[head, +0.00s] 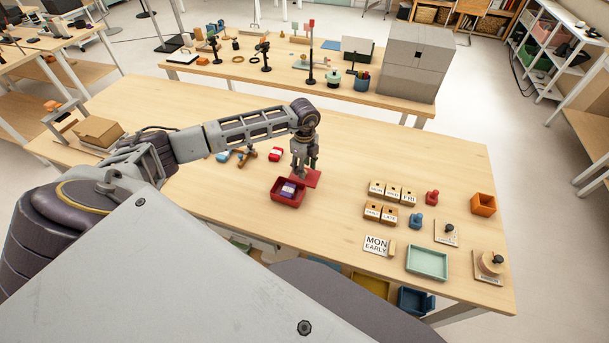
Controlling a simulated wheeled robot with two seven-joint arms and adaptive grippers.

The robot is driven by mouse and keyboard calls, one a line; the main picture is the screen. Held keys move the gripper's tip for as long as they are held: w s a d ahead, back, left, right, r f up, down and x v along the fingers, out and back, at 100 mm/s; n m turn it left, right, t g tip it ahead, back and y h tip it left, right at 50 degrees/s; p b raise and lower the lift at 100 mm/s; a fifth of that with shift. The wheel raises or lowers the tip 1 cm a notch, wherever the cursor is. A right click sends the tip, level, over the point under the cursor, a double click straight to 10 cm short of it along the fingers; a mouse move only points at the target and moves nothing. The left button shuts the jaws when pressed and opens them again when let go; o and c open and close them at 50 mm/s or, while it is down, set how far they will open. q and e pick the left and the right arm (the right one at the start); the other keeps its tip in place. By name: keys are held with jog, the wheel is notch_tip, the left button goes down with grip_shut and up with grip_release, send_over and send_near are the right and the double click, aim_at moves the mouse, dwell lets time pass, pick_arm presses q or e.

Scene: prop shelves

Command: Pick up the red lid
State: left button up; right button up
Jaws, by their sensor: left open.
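The red lid (313,180) shows as a flat red piece on the table (345,150), just behind and to the right of a red box. The red box (275,196) is open at the top and holds a small purple item (289,188). My left gripper (303,170) is open and points down over the lid, hiding part of it. I cannot tell whether the fingers touch the lid. My right gripper does not show.
A small red item (276,154) and blue items (223,156) lie left of the gripper. Lettered wooden blocks (392,191), a green tray (427,262) and an orange box (483,204) stand on the right. The table between is clear.

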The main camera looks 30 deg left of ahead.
pick_arm(q)
jog(key=shift+f, duration=0.9)
jog(key=c, duration=0.9)
grip_shut()
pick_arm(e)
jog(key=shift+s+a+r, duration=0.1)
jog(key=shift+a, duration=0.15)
